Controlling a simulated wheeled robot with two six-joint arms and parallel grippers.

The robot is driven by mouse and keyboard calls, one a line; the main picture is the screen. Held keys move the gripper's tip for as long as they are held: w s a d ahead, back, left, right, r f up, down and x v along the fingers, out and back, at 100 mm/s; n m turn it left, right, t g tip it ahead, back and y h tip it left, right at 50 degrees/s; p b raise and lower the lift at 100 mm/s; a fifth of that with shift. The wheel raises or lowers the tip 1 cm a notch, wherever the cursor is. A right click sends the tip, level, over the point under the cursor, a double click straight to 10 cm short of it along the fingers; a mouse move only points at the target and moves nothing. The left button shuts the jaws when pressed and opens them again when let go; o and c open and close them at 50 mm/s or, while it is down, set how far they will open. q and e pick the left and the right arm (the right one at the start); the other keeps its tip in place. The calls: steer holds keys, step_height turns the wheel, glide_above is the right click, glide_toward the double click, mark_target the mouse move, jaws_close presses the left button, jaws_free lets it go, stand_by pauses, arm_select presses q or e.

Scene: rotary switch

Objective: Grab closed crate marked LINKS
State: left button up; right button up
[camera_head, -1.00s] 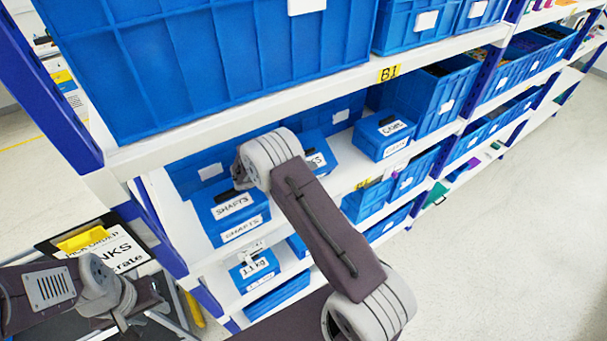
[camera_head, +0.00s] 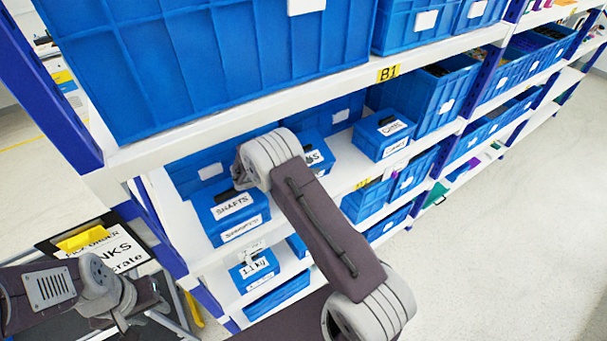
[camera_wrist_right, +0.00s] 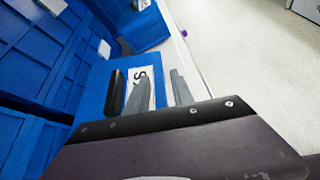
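A closed blue crate (camera_head: 316,146) stands on the shelf, partly hidden behind my right arm; only an S at the end of its label shows. In the right wrist view, a blue crate (camera_wrist_right: 97,90) with a black handle (camera_wrist_right: 115,93) and a white label ending in S lies beyond my right gripper (camera_wrist_right: 160,90). The two grey fingers are apart with nothing seen between them, and overlap the label in the picture. Contact cannot be told. My left gripper (camera_head: 125,315) is low at the left, its fingers not clear.
A SHAFTS crate (camera_head: 230,212) stands left of my right arm, another closed crate (camera_head: 383,134) to its right. The upper shelf edge (camera_head: 240,112) with large blue bins runs overhead. An order sheet (camera_head: 108,250) lies at left. The aisle floor (camera_head: 500,250) is clear.

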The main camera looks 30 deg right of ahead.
steer(key=o, duration=1.4)
steer(key=shift+w+f, duration=0.2)
steer(key=shift+f, duration=0.2)
steer(key=shift+a+r, duration=0.1)
steer(key=shift+w, duration=0.1)
